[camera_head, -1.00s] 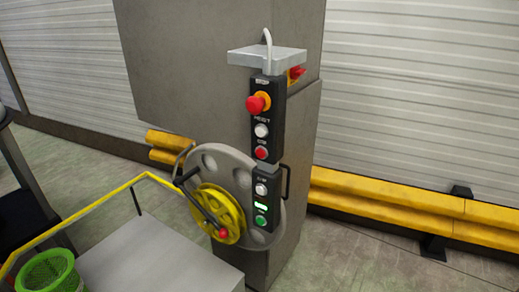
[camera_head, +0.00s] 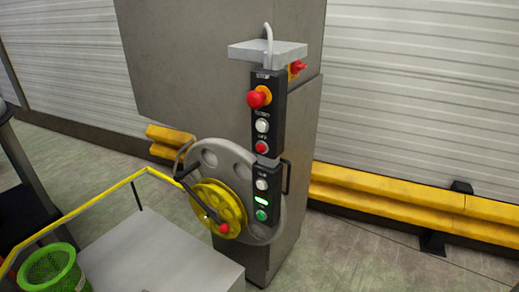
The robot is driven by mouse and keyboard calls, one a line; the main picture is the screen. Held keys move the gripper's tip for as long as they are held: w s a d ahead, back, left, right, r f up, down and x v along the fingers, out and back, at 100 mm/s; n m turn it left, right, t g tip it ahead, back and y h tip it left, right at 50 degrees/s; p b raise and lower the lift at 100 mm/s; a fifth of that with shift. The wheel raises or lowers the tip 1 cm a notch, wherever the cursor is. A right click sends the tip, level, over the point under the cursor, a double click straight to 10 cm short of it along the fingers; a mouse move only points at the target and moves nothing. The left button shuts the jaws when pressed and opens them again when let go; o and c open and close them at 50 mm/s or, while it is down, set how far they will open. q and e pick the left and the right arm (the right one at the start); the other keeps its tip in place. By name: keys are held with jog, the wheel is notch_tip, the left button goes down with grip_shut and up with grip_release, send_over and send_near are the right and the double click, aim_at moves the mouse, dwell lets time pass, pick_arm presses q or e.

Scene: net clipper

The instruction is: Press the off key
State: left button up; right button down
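A dark control panel (camera_head: 267,145) hangs upright on the grey cabinet. Its upper box has a red mushroom button (camera_head: 258,97) on an orange collar, a white button (camera_head: 262,126) and a small red button (camera_head: 261,147). The lower box has a white button (camera_head: 261,185), a lit green display (camera_head: 261,200) and a green button (camera_head: 261,215). The small labels are too blurred to read, so I cannot tell which key is marked off. Neither of my grippers is in view, and nothing covers the panel's front.
A grey disc (camera_head: 210,157) with a yellow wheel (camera_head: 215,203) and crank is left of the panel. A grey platform (camera_head: 155,262) with a yellow rail and a green basket (camera_head: 52,270) is at lower left. Yellow barriers (camera_head: 390,197) line the wall; floor at right is clear.

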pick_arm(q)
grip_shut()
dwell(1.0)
